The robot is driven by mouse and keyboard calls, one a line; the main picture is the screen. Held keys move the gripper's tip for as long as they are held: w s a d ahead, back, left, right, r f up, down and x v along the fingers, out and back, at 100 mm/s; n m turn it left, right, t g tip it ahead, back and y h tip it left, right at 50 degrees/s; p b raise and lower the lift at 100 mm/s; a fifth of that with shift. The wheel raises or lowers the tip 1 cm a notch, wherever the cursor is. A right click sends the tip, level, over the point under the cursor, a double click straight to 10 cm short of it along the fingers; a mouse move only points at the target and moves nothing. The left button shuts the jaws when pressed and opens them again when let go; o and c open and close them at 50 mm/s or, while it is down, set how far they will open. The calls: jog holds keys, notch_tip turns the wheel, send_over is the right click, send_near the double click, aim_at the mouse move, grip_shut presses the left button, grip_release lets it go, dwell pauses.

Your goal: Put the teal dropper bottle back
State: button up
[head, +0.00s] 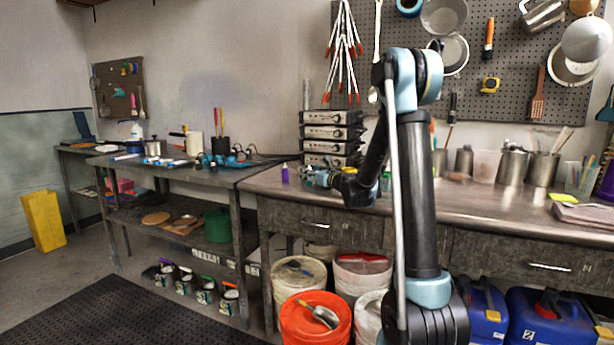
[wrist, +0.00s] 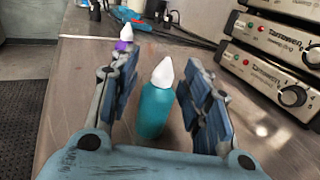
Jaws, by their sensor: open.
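The teal dropper bottle (wrist: 155,108) stands upright on the metal bench in the wrist view, with a white pointed cap. It is between the two fingers of my gripper (wrist: 158,62), which is open, with visible gaps on both sides of the bottle. A purple bottle (wrist: 124,44) with a white tip stands just beyond the left finger. In the head view my gripper (head: 308,177) is low over the bench's left end, beside the purple bottle (head: 285,174). I cannot make out the teal bottle there; the gripper seems to cover it.
Stacked grey control boxes (head: 332,130) stand close behind my gripper; they fill the right of the wrist view (wrist: 265,75). A lower side table (head: 180,168) with blue tools adjoins at left. Buckets (head: 315,318) stand below the bench. Metal containers (head: 512,166) stand at the bench's right.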

jog(key=v, duration=1.1)
jog(key=shift+s+d, duration=0.1)
jog(key=shift+s, duration=0.05)
jog(key=shift+s+n, duration=0.3)
jog(key=shift+s, duration=0.15)
jog(key=s+d+f+n+g+h, duration=0.2)
jog(key=s+f+n+g, duration=0.1)
jog(key=s+n, duration=0.55)
jog(key=s+d+f+n+g+h, duration=0.1)
jog(key=s+f+n+g+h, duration=0.15)
jog(key=s+n, duration=0.6)
jog(key=s+d+f+n+g+h, duration=0.1)
jog(key=s+d+f+n+h, duration=0.1)
jog(key=s, duration=0.6)
jog(key=s+d+f+n+g+h, duration=0.2)
jog(key=s+d+f+n+h, duration=0.1)
jog(key=s+d, duration=0.6)
jog(key=s+d+f+n+g+h, duration=0.2)
jog(key=s+d+f, duration=0.4)
jog(key=s, duration=0.3)
jog(key=n+h, duration=0.1)
jog(key=n, duration=0.1)
jog(key=shift+f+n, duration=0.35)
jog(key=shift+n, duration=0.05)
jog(key=shift+s, duration=0.1)
jog(key=shift+c, duration=0.4)
